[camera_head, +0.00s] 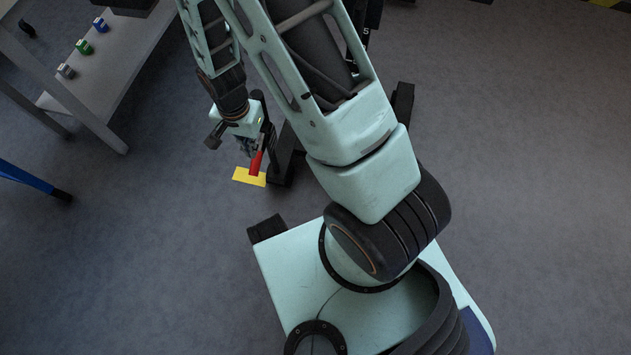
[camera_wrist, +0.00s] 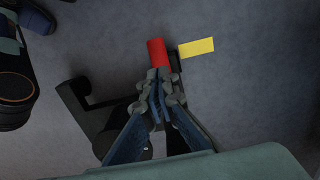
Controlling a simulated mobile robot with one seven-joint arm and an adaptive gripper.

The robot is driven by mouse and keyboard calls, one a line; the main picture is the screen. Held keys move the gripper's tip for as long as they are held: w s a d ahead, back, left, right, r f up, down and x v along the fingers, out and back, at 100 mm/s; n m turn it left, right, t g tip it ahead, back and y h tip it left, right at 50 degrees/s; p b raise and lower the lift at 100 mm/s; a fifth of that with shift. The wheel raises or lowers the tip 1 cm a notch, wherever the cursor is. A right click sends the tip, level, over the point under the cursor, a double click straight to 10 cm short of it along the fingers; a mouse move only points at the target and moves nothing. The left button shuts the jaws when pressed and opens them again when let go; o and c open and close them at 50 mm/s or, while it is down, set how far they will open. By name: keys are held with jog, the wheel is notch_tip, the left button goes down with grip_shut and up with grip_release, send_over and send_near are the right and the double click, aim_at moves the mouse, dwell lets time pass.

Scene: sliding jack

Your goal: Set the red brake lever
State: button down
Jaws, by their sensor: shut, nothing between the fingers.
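The red brake lever (camera_head: 257,162) shows in the head view just below my gripper (camera_head: 248,147), above a yellow plate (camera_head: 250,177). In the wrist view the red lever (camera_wrist: 156,52) lies straight beyond the tips of my gripper (camera_wrist: 156,76). The fingers are together with nothing between them. The tips overlap the near end of the red part in the picture; I cannot tell whether they touch it. The yellow plate (camera_wrist: 197,47) is to the right of the lever. The lever's lower end and mount are partly hidden.
A black frame (camera_head: 280,165) stands beside the lever; its dark bracket (camera_wrist: 90,110) is left of my fingers in the wrist view. A grey table (camera_head: 100,70) with small blocks is at upper left. A blue bar (camera_head: 30,178) is at the left edge. Open floor lies below left.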

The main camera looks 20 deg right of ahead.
notch_tip(320, 180, up, 8)
jog(key=p, duration=0.5)
jog(key=shift+f+p, duration=0.15)
jog(key=shift+p, duration=0.15)
